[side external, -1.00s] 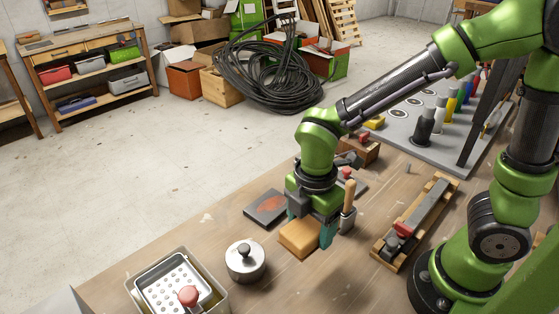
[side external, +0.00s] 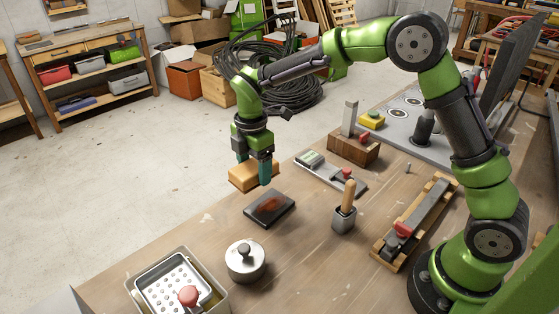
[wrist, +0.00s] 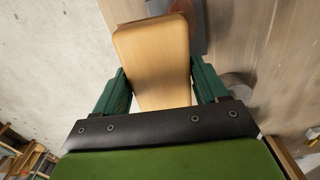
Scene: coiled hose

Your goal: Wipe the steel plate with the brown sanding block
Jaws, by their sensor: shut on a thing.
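The brown sanding block (side external: 250,177) is in my gripper (side external: 252,170), its two dark green fingers on either side of it. In the side view the block is in the air, up and left of the steel plate, near the table's far edge. The wrist view shows the block (wrist: 155,60) between the fingers (wrist: 157,90). The steel plate (side external: 262,212) lies flat on the table, dark with a reddish-brown patch. In the wrist view a part of the plate (wrist: 198,35) shows beyond the block; the rest is hidden.
A lidded metal pot (side external: 246,262) stands in front of the plate. A holder with a wooden-handled tool (side external: 345,212) stands to its right. A tray (side external: 328,173) and a wooden block (side external: 353,148) lie behind. A perforated bin (side external: 172,285) is at front left.

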